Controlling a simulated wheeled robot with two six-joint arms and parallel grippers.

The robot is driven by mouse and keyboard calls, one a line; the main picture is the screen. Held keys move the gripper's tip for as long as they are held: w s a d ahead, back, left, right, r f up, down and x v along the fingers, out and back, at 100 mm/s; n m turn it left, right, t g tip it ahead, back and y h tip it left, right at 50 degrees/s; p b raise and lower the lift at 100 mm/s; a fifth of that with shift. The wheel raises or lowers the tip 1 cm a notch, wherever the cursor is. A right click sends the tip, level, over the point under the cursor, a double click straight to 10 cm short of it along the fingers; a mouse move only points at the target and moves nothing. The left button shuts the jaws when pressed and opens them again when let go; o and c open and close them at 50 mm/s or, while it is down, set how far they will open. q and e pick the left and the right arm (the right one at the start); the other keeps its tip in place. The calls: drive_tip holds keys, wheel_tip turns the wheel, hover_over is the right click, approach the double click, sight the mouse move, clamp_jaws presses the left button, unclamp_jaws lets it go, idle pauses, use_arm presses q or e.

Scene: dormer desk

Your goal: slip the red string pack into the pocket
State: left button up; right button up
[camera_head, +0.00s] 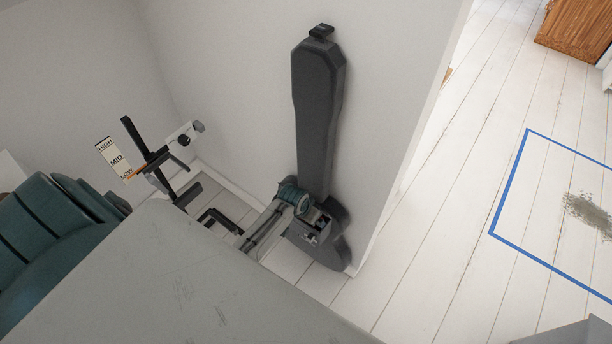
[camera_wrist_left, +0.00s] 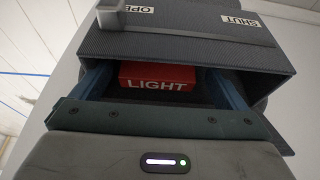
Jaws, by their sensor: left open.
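A dark grey case (camera_head: 318,120) leans upright against the wall. Its box-like pocket (camera_head: 312,235) is at the lower front. In the left wrist view the pocket (camera_wrist_left: 268,70) is open towards me. The red string pack (camera_wrist_left: 158,77), lettered LIGHT, is inside the pocket opening. My left gripper (camera_wrist_left: 160,88) is open, with its two blue fingers reaching into the pocket on either side of the pack. A gap shows beside the pack at each finger. In the head view my left gripper (camera_head: 312,216) is at the pocket, and its fingertips and the pack are hidden. My right gripper is not in view.
A black stand (camera_head: 158,165) and a HIGH-MID-LOW card (camera_head: 115,158) are left of the case. The floor at right is mostly clear, with blue tape (camera_head: 510,185).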

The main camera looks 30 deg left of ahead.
use_arm(q)
drive_tip(key=v, duration=1)
drive_tip(key=shift+r+p, duration=0.35)
drive_tip(key=shift+p, duration=0.05)
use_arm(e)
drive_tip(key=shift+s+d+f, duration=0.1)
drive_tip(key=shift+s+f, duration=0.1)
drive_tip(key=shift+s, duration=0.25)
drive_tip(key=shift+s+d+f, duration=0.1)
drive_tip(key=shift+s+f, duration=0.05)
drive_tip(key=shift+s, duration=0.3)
use_arm(q)
drive_tip(key=shift+s, duration=0.15)
